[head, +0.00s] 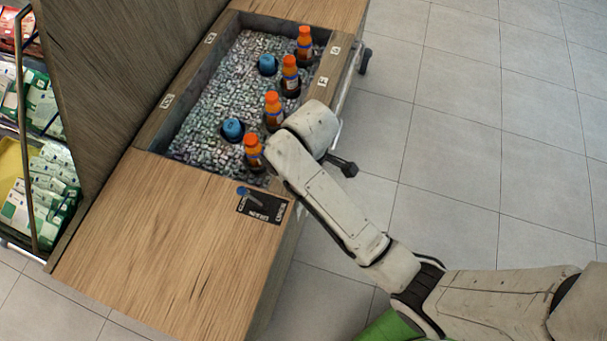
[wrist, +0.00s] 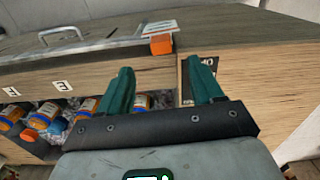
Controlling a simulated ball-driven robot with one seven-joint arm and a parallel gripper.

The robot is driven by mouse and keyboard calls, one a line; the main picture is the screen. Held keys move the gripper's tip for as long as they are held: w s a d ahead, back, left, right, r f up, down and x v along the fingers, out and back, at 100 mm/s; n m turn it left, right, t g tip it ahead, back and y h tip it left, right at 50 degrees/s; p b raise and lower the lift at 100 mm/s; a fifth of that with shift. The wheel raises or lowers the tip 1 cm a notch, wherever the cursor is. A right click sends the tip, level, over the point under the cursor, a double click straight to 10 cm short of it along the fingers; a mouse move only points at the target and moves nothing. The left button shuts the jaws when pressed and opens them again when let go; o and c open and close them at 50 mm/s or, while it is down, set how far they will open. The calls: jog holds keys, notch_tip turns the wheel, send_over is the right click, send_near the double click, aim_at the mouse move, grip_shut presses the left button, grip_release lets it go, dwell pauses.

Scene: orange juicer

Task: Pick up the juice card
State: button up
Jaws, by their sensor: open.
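In the wrist view, a small pale printed piece with an orange block (wrist: 160,43) sits at the far counter edge, beyond my fingers; it may be the juice card, but I cannot read it. My gripper (wrist: 162,80) is open, its two green fingers apart with nothing between them. The orange block is just past the fingertips, apart from them. In the head view, my forearm hides the fingers and that stretch of edge.
A black lettered plate (head: 262,209) with a blue-tipped lever (head: 244,191) is on the wooden counter (head: 170,245). Orange-capped bottles (head: 289,76) and blue-topped ones (head: 232,129) stand in the ice bin (head: 215,95). The front counter is clear. A shelf (head: 30,150) is left.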

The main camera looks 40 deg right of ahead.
notch_tip(320, 180, down, 11)
jog(key=shift+r, duration=0.2)
dwell(0.4)
jog(key=c, duration=1.1)
jog(key=shift+o, duration=0.2)
jog(key=shift+r, duration=0.1)
